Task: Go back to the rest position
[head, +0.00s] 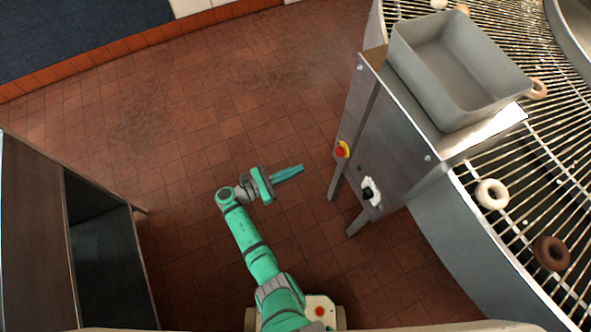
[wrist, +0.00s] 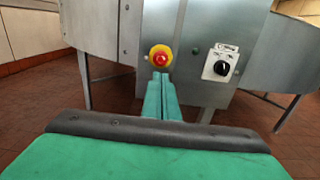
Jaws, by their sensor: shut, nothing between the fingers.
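My gripper (head: 288,174) is at the end of my green arm, held over the open tiled floor. Its two green fingers are together with nothing between them. In the wrist view the shut fingers (wrist: 161,98) point at the metal front of the machine. In the head view the fingertips are apart from the machine, left of its red and yellow emergency button (head: 341,150). This button also shows just beyond the fingertips in the wrist view (wrist: 160,57).
A steel machine (head: 385,135) on legs stands right, with a black knob (head: 368,192). On it sit a grey bin (head: 441,95) and a wire conveyor with a white ring (head: 492,194) and a brown ring (head: 551,253). A dark cabinet (head: 105,262) stands left. The floor between is clear.

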